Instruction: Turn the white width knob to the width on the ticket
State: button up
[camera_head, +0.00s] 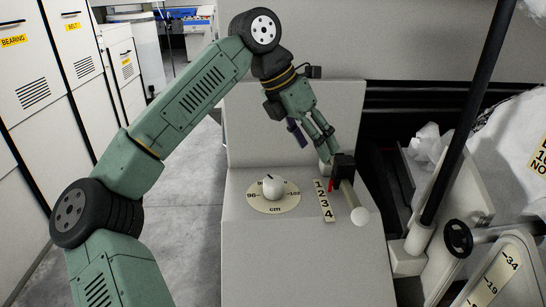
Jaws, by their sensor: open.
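The white width knob (273,186) stands on a round cream dial (252,200) on top of a grey cabinet. The dial is marked "cm"; 90 and 96 can be read at its left side, and the figure at its right is too small to read surely. The knob's pointer direction is not clear. My gripper (324,146) is open and empty, pointing down above the back right of the cabinet, to the right of the knob and apart from it. A cream label (540,158) on the white bale at the right edge is cut off; I cannot tell whether it is the ticket.
Right of the dial, close under my gripper, is a lever with a black block (343,166) and white ball end (360,216), beside a 1-to-4 plate (324,199). A handwheel (458,238) and dark post (468,112) stand right. The cabinet's front top is clear.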

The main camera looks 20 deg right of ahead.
aim_at(273, 180)
jog(key=w+a+y, duration=0.1)
jog(key=a, duration=0.1)
jog(key=w+a+f+n+y, duration=0.1)
jog(key=w+a+y, duration=0.1)
jog(key=w+a+t+y+p, duration=0.1)
jog(key=a+y, duration=0.1)
jog(key=shift+w+a+f+n, duration=0.2)
jog(key=shift+a+f+n, duration=0.05)
jog(key=shift+a+n, duration=0.15)
notch_tip(273, 180, down, 10)
jog(key=shift+f+p, duration=0.1)
jog(key=shift+p, duration=0.95)
jog(key=c, duration=1.1)
jog(key=shift+c, duration=0.2)
